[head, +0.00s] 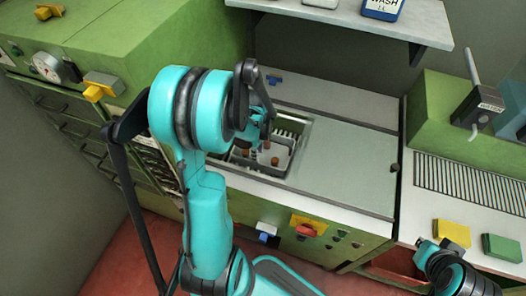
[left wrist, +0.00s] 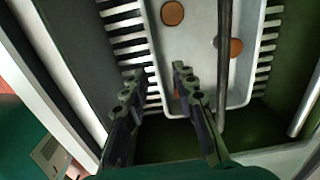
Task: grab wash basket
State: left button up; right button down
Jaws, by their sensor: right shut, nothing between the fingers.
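The wash basket (head: 283,158) is a light grey tray with several brown corks in it. It sits in a recessed well in the counter. In the left wrist view the basket (left wrist: 240,88) shows from above, with a thin dark rod across it. My left gripper (head: 262,122) is over the basket's back left part and hides some of it. In the left wrist view its fingers (left wrist: 157,88) are apart, one over the slotted rack and one over the basket's near left part. No contact can be made out. My right gripper (head: 425,250) is shut and empty at lower right.
Slotted racks (left wrist: 125,25) flank the basket inside the well. A flat metal counter (head: 345,165) lies to the right of it. A yellow block (head: 452,233) and a green block (head: 502,248) are at right.

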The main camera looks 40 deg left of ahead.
aim_at(258, 169)
pick_arm(q)
notch_tip(258, 169, down, 3)
jog(key=shift+d+f+b, duration=0.1)
jog(key=shift+b, duration=0.5)
jog(key=f+b, duration=0.1)
jog(key=f, duration=0.1)
jog(key=f+b, duration=0.1)
jog(key=f, duration=0.1)
jog(key=shift+s+d+f, duration=0.1)
jog(key=shift+s, duration=0.1)
jog(key=shift+f+b, duration=0.35)
jog(key=shift+f, duration=0.05)
jog(key=shift+r, duration=0.1)
jog(key=shift+c, duration=0.9)
grip_shut()
